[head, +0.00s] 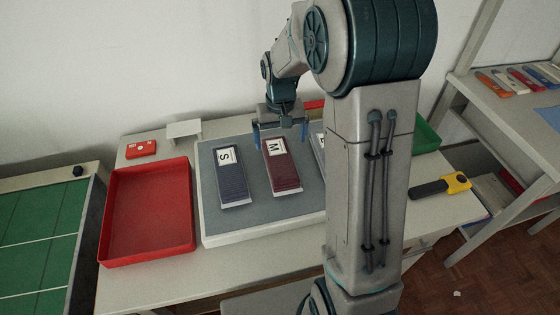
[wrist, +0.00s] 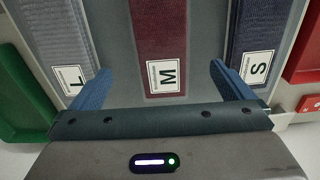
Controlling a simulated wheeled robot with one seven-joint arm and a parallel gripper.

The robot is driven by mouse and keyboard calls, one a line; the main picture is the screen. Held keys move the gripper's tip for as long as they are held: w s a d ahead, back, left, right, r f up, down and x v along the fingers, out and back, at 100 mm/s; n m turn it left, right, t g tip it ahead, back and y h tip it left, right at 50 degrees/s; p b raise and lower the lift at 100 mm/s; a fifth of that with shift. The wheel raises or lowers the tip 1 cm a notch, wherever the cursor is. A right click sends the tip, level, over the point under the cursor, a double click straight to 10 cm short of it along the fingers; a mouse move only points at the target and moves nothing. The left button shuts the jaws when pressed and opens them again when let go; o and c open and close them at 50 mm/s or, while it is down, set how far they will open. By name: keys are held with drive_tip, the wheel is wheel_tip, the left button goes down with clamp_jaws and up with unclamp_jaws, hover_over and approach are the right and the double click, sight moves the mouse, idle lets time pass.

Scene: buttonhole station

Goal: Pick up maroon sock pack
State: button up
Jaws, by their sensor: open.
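The maroon sock pack (head: 281,170) lies flat on the grey mat (head: 262,208) with a white label marked M at its far end. In the wrist view the maroon pack (wrist: 159,35) runs up the middle, its M label nearest my gripper. My gripper (head: 281,130) is open and empty at the pack's far end. In the wrist view its blue fingers (wrist: 160,82) stand apart, one on each side of the M label and clear of it. Whether the fingertips are level with the pack cannot be told.
A navy pack (head: 232,180) marked S lies left of the maroon pack. A grey pack (wrist: 60,35) marked L lies on the other side, mostly behind my arm in the head view.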

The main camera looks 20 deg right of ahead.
sight(279, 158)
drive_tip(key=shift+a+f+p, duration=0.15)
drive_tip(key=shift+f+p, duration=0.45)
drive_tip(key=shift+f, duration=3.7)
drive_tip(key=c, duration=1.1)
drive_tip(key=shift+r, duration=0.15)
